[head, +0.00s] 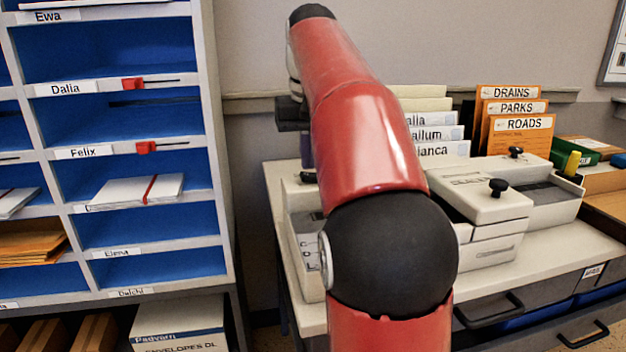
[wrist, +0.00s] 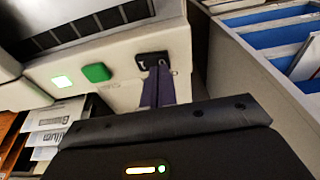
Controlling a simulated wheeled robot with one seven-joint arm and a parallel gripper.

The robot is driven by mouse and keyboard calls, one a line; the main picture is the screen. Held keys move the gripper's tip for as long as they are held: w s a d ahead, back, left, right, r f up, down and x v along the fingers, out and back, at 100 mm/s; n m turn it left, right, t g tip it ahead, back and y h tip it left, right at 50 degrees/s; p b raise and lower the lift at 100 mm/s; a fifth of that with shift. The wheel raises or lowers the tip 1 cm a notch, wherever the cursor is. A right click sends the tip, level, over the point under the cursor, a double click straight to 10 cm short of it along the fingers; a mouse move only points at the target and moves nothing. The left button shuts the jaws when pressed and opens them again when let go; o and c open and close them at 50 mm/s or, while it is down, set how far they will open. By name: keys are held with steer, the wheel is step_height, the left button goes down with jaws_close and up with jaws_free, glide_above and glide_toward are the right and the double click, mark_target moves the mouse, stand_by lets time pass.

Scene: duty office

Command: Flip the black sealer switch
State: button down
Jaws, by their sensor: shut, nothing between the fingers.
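The black switch (wrist: 143,60) sits in the pale front face of a machine (wrist: 125,92) in the wrist view. A white mark shows on it, but its right part is partly hidden by my fingers. My gripper (wrist: 163,68) is shut and empty, with its tips at the switch, touching it or just in front; I cannot tell which. A green button (wrist: 97,72) and a lit pale-green lamp (wrist: 62,81) are left of the switch. In the head view my arm hides the switch and fingertips; part of a pale machine (head: 306,262) shows left of the arm.
A blue-lined pigeonhole shelf (head: 222,150) stands close on the left. Another pale machine with a black knob (head: 480,190) stands right of my arm. Folders (head: 515,125) stand behind on the cabinet top (head: 560,255). Free room there is small.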

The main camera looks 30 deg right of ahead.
mark_target(309, 175)
steer(key=shift+f+b, duration=0.4)
steer(key=shift+f, duration=0.25)
steer(key=shift+r, duration=0.1)
step_height(309, 175, up, 3)
steer(key=p, duration=0.3)
steer(key=shift+r+p, duration=0.3)
steer(key=shift+r, duration=1.65)
